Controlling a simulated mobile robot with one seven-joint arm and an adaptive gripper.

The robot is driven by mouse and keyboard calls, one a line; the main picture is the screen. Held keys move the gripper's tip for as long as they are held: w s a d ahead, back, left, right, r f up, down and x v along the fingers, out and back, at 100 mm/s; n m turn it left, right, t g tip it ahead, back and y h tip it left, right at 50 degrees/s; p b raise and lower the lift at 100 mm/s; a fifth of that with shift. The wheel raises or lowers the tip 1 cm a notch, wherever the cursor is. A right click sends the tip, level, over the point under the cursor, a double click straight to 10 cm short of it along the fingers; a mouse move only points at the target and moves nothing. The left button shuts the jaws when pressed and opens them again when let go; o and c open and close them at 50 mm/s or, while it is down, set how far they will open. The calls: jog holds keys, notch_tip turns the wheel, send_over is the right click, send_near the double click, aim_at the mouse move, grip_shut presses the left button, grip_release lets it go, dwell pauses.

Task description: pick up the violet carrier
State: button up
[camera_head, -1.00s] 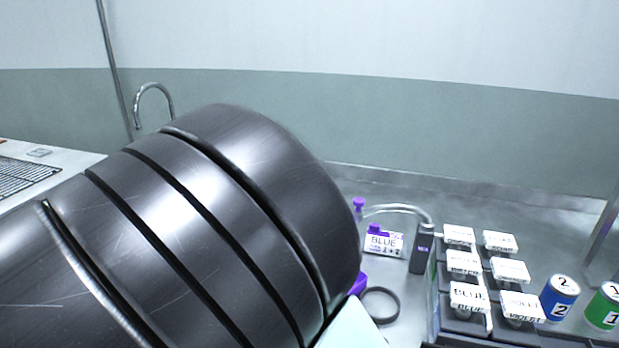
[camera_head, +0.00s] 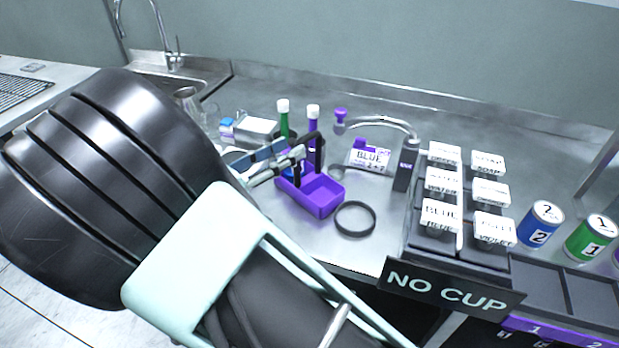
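The violet carrier (camera_head: 322,207) is a small open-topped purple box on the steel counter, near the middle of the picture. Its front right compartment looks empty. Its rear left part is partly hidden by my gripper (camera_head: 306,164), and a bit of blue shows there. My arm comes in from the lower left. The dark fingers are over the carrier's rear left end. I cannot tell whether they touch it or are closed on any part of it.
A black ring (camera_head: 355,233) lies just right of the carrier. A dispenser with a curved spout (camera_head: 405,168) and a BLUE label box (camera_head: 369,157) stand behind. A green tube (camera_head: 283,120) and a violet tube (camera_head: 313,119) stand near my gripper. Labelled buttons (camera_head: 440,215) are right.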

aim_at(299, 141)
jog(key=x, duration=0.6)
jog(key=shift+w+d+r, duration=0.1)
jog(key=shift+w+d, duration=0.1)
jog(key=shift+w, duration=0.15)
grip_shut()
jog(key=shift+r, duration=0.1)
